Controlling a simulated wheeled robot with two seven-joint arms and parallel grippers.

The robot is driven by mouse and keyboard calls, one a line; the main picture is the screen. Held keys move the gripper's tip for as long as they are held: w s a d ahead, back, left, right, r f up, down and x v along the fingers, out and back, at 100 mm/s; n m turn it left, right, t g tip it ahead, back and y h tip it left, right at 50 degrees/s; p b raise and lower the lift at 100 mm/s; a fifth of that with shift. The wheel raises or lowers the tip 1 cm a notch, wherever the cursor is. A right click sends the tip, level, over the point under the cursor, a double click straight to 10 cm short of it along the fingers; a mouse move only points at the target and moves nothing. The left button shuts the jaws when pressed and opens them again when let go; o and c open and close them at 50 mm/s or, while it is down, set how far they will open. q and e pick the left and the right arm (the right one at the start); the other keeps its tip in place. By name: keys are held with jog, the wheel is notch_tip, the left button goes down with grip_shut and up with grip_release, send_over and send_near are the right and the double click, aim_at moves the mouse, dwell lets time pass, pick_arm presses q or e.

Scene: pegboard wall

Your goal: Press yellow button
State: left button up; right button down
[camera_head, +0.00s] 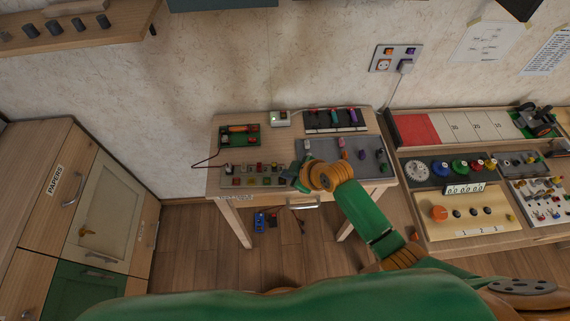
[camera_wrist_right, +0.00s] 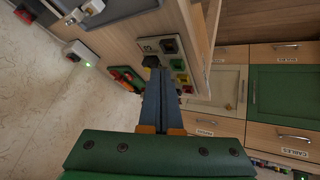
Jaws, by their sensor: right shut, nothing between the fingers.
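A grey button panel (camera_head: 245,182) lies along the front left of the small wooden table, with small coloured buttons and switches. It also shows past my fingertips in the wrist view (camera_wrist_right: 160,45). There, a yellowish button (camera_wrist_right: 152,61) sits right at the fingertips, partly hidden by them; I cannot tell if they touch. Other square buttons, one green (camera_wrist_right: 177,65), run beside it. My right gripper (camera_head: 291,176) is at the panel's right end, its arm coming in from the lower right. In the wrist view its fingers (camera_wrist_right: 158,72) are together and empty. My left gripper is not in view.
A green-and-red device (camera_head: 240,135) and a small white box (camera_head: 281,118) stand behind the panel. A rack of screwdrivers (camera_head: 335,118) and a grey tray (camera_head: 345,150) are to the right. A crowded bench (camera_head: 455,190) is further right, cabinets (camera_head: 110,205) at left.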

aim_at(274, 164)
jog(key=w+a+r+n+t+y, duration=0.1)
jog(key=w+r+n, duration=0.3)
jog(key=r, duration=0.4)
jog(key=shift+w+a+r+n, duration=0.4)
jog(key=shift+w+a, duration=0.25)
jog(key=shift+a, duration=0.1)
jog(key=shift+f, duration=0.15)
notch_tip(274, 164, down, 8)
jog(key=b, duration=0.7)
jog(key=shift+f+b, duration=0.4)
jog(key=shift+b, duration=0.1)
jog(key=shift+f, duration=0.35)
